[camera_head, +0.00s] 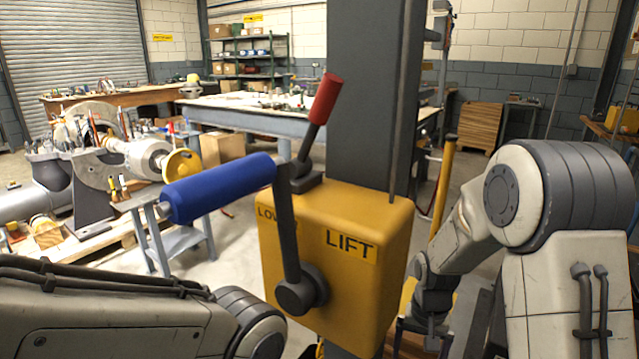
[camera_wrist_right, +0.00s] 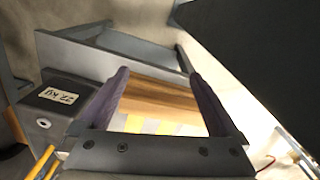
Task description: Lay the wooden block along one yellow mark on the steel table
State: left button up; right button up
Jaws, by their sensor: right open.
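In the right wrist view the wooden block (camera_wrist_right: 162,98), brown with striped grain, spans the gap between the fingers of my right gripper (camera_wrist_right: 158,78). The fingers are open, one near each end of the visible wood; whether they touch it is unclear. Yellow marks (camera_wrist_right: 150,126) on a pale surface show just below the block, partly hidden by the gripper's base. In the head view my right gripper (camera_head: 425,335) points down at the lower edge, right of the yellow lift box. My left arm crosses the lower left; its gripper is out of view.
The yellow lift box (camera_head: 345,275) stands in front, with a blue-handled lever (camera_head: 220,187) reaching left and a red-handled lever (camera_head: 322,105) above. A dark grey column (camera_head: 370,90) rises behind it. In the wrist view, a labelled dark part (camera_wrist_right: 62,97) lies left of the gripper.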

jog(key=shift+a+r+n, duration=0.85)
jog(key=shift+a+n, duration=0.1)
jog(key=shift+n, duration=0.35)
